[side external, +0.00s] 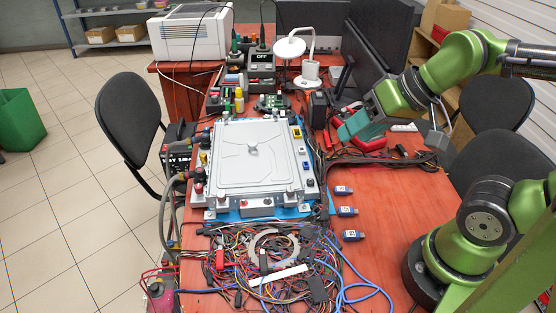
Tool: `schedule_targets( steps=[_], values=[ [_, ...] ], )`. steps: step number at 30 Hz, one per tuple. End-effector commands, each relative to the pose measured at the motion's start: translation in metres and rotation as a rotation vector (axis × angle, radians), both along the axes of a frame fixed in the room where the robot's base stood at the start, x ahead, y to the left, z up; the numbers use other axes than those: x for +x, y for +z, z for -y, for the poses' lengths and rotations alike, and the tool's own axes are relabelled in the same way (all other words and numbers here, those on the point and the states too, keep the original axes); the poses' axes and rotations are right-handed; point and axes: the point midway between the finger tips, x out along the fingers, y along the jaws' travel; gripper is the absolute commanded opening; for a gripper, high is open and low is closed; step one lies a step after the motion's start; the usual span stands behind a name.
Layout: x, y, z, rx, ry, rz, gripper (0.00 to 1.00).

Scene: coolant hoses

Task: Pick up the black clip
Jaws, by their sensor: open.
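Small black pieces (401,150) that look like clips lie among dark cables on the red-brown table, right of the silver battery unit. Which of them is the black clip I cannot tell for certain. Red pieces (371,145) lie just below my gripper in the picture.
The silver unit (230,165) sits on a blue mat. A tangle of coloured wires (270,262) covers the near table. Several blue tagged connectors (347,211) lie right of it. A white lamp (310,72) and monitors stand behind. The table's right middle (385,200) is clear.

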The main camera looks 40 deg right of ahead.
Motion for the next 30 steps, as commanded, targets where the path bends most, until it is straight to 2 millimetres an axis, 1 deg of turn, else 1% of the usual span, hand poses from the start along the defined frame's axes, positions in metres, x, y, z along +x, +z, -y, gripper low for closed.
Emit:
schedule_targets(
  steps=[1,2,5,8,9,14,15,18,21,25,28,30],
  values=[
    [0.000,-0.007,-0.008,-0.001,0.033,-0.030,0.47],
    [0.002,-0.010,-0.014,-0.002,0.057,-0.048,0.47],
    [0.012,-0.019,-0.039,-0.020,0.154,-0.125,0.47],
    [0.023,-0.029,-0.073,-0.031,0.212,-0.243,0.47],
    [0.027,-0.034,-0.088,-0.035,0.219,-0.294,0.47],
    [0.037,-0.057,-0.146,-0.077,0.160,-0.485,0.47],
    [0.038,-0.063,-0.159,-0.091,0.125,-0.524,0.47],
    [0.041,-0.075,-0.186,-0.122,0.013,-0.596,0.47],
    [0.046,-0.078,-0.200,-0.127,-0.132,-0.628,0.47],
    [0.052,-0.069,-0.198,-0.092,-0.276,-0.633,0.47],
    [0.050,-0.073,-0.196,-0.085,-0.327,-0.645,0.47],
    [0.050,-0.081,-0.196,-0.083,-0.335,-0.646,0.47]
  ],
)
